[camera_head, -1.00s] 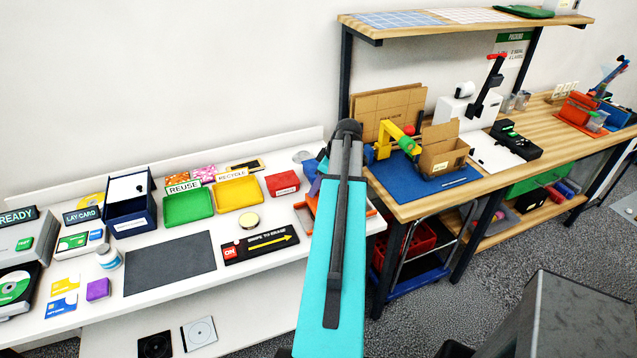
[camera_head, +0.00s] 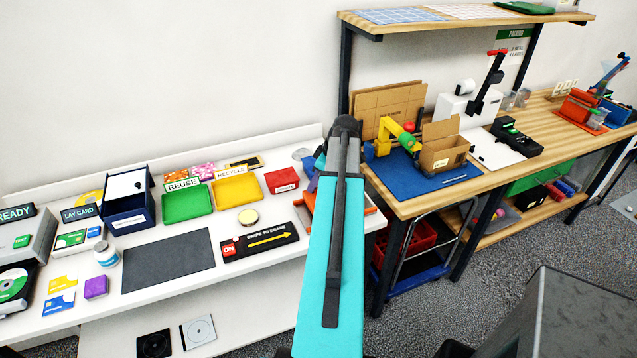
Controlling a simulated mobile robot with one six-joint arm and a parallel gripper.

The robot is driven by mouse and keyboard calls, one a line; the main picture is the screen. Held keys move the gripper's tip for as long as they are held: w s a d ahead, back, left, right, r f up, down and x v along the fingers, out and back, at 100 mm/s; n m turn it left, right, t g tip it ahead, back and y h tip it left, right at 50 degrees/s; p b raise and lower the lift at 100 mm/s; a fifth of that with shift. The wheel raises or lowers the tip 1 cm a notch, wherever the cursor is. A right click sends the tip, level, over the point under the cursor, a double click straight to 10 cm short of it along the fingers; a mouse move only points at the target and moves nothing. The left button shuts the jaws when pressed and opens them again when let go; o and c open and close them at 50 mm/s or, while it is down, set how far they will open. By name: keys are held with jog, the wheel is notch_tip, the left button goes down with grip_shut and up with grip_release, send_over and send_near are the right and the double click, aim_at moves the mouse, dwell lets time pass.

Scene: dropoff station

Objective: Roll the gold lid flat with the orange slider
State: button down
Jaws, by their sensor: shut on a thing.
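My teal arm rises through the middle of the picture and ends in a dark joint. My gripper is hidden behind it, so its jaws do not show. An orange piece (camera_head: 308,201) shows at the arm's left edge, at the right end of the white table. It may be part of the orange slider, but most of it is covered. Blue and purple parts show just above it. A small round tin or lid with a pale top and gold rim (camera_head: 248,217) lies on the white table. I cannot tell whether it is the gold lid.
The white table holds a green tray (camera_head: 187,207), a yellow tray (camera_head: 238,193), a red box (camera_head: 281,181), a black swipe strip (camera_head: 260,241) and a dark mat (camera_head: 168,262). A wooden packing bench (camera_head: 420,207) with a cardboard box (camera_head: 443,152) stands to the right.

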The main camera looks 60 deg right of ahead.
jog(key=shift+a, duration=0.15)
jog(key=c, duration=1.5)
grip_release()
jog(key=shift+r, duration=0.15)
jog(key=shift+b+v, duration=2.1)
jog(key=shift+v, duration=4.7)
